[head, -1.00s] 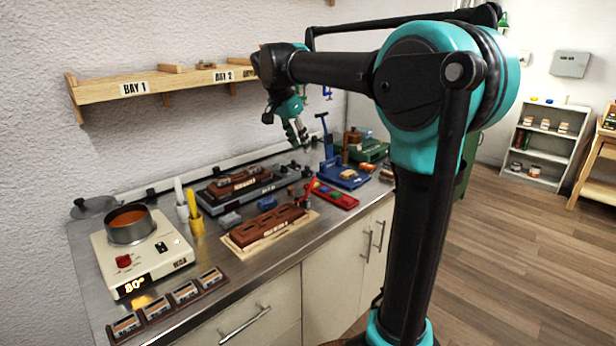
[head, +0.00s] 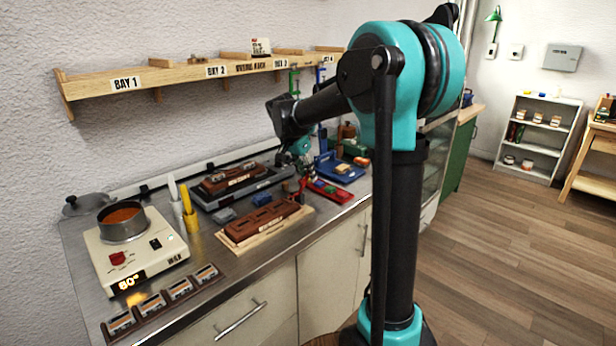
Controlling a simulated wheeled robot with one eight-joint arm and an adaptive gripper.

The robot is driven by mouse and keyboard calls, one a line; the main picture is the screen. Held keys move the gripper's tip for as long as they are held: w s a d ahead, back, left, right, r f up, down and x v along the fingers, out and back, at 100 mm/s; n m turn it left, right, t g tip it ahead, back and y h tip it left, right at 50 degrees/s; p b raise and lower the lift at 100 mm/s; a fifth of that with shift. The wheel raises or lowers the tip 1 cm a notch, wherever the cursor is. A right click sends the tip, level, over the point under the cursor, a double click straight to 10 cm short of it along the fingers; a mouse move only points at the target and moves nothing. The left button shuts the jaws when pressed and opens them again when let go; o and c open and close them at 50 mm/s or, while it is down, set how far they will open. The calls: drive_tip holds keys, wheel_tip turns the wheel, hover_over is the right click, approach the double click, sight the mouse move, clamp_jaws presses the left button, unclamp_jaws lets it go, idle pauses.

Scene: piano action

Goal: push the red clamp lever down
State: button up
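The red clamp lever (head: 302,184) stands upright at the right end of a brown mould block (head: 262,221) on a pale wooden base. My gripper (head: 299,163) hangs low over the bench, just above and close to the lever. Its fingers are small and dark against the clutter, so I cannot tell if they are open or touch the lever. The forearm hides part of the area behind.
A hot plate (head: 138,262) with a pot (head: 121,224) stands at the left. A second mould in a grey fixture (head: 240,190) lies behind. A red tray (head: 329,191) and a blue device (head: 341,172) sit to the right. A shelf (head: 190,76) runs above.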

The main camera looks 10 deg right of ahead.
drive_tip(key=shift+x, duration=0.8)
clamp_jaws()
